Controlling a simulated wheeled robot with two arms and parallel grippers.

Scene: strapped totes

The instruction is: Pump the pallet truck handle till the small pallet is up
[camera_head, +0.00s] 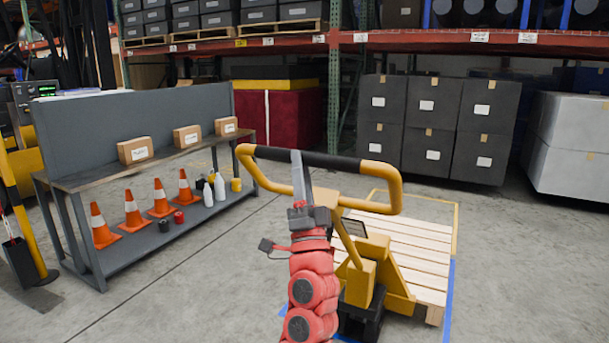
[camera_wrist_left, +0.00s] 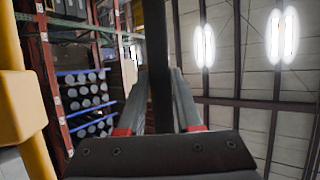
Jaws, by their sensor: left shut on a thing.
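The yellow pallet truck (camera_head: 368,275) stands right of centre in the head view. Its looped handle (camera_head: 395,190) is topped by a black grip bar (camera_head: 345,160). The small pallet (camera_head: 415,240), pale wooden slats, lies behind the truck's body; its height off the floor is hard to tell. My left gripper (camera_head: 298,160) reaches up to the bar left of its middle and is shut on it. In the left wrist view, the black bar (camera_wrist_left: 157,50) runs upright between the two grey fingers. My right gripper is in neither view.
A grey workbench (camera_head: 150,175) with boxes, orange cones (camera_head: 160,200) and bottles stands at the left. Stacked dark totes (camera_head: 430,130) and a white-grey crate (camera_head: 575,150) stand behind. Blue tape (camera_head: 448,290) marks the floor beside the pallet. Open floor lies between bench and truck.

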